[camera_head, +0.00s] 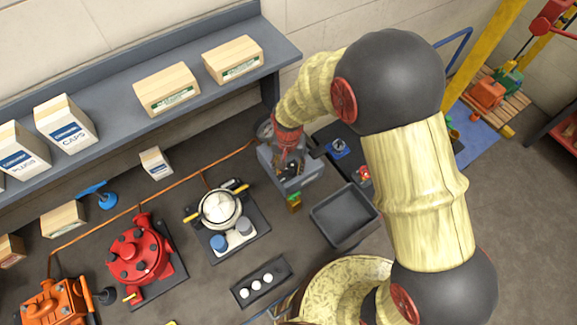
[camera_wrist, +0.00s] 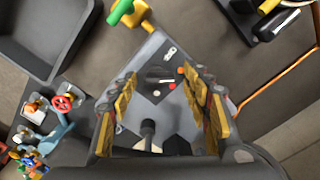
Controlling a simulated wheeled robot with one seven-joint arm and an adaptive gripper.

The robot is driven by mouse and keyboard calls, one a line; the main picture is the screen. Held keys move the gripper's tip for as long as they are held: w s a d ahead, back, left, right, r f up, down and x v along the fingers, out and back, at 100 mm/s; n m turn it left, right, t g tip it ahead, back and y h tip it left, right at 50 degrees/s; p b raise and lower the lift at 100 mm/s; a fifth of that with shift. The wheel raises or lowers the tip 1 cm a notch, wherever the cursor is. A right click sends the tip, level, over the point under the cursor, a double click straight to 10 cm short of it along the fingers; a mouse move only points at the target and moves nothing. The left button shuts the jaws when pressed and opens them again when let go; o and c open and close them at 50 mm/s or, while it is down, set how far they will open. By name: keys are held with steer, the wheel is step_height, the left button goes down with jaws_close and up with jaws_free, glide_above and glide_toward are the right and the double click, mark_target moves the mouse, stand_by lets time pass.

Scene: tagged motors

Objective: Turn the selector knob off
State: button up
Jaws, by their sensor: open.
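A grey control box (camera_head: 300,185) stands on the bench in the head view, under my gripper (camera_head: 288,140). A black stem with a round end (camera_wrist: 148,128) also shows between the fingers. My gripper (camera_wrist: 160,80) is open, its yellow-padded fingers on either side of the panel, with nothing seen held between them.
A green-and-yellow handle (camera_head: 294,200) sticks out from the box's front. An empty dark tray (camera_head: 343,217) lies to its right. A pot on a dark plate (camera_head: 220,208) and a red housing (camera_head: 140,255) stand left. A shelf (camera_head: 180,52) with cartons runs behind.

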steer(key=shift+c, duration=0.4)
steer(key=c, duration=1)
steer(key=shift+c, duration=0.2)
steer(key=n+b, duration=0.1)
steer(key=n, duration=0.3)
steer(key=shift+s+n+b, duration=0.15)
steer(key=shift+n+b, duration=0.15)
steer(key=shift+n, duration=2.2)
steer(key=o, duration=1.1)
